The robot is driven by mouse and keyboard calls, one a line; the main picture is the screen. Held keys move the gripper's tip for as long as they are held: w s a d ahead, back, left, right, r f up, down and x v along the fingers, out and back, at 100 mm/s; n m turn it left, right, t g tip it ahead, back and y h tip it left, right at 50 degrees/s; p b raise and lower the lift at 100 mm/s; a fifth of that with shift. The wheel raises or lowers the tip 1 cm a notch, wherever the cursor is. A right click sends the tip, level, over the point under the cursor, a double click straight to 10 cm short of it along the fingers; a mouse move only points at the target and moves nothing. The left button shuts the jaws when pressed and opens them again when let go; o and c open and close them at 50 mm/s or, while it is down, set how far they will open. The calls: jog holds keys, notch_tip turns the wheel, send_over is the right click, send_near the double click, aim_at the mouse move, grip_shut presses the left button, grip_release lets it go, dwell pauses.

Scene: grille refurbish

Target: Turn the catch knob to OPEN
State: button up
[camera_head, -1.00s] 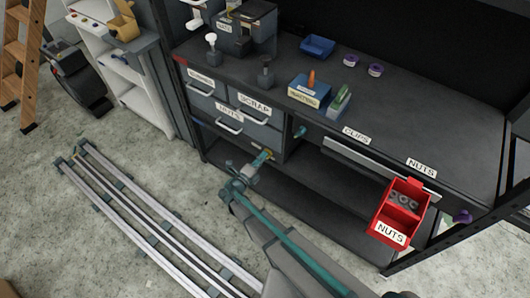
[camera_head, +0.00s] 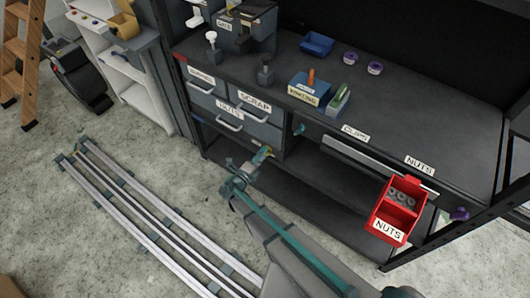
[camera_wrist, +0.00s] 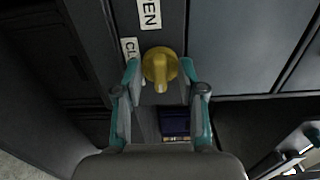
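The yellow catch knob (camera_wrist: 161,68) is in the upper middle of the wrist view, on a dark panel. Its raised grip points down in the picture. A white label reading "PEN" (camera_wrist: 149,13), partly cut off, lies above it, and a label starting "CL" (camera_wrist: 130,50) lies to its upper left. My gripper (camera_wrist: 161,75) is open, with one teal finger on each side of the knob. I cannot tell whether either fingertip touches it.
The bench (camera_head: 440,125) has labelled drawers (camera_head: 255,103) at left and an open shelf below. A red NUTS bin (camera_head: 398,213) hangs at its front right. A blue box with an orange peg (camera_head: 306,88) stands on top. Long rails (camera_head: 140,215) lie on the floor at left.

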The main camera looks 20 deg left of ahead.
dwell(0.3)
jog(key=p+v, duration=0.2)
jog(key=v, duration=0.7)
dwell(0.6)
dwell(0.7)
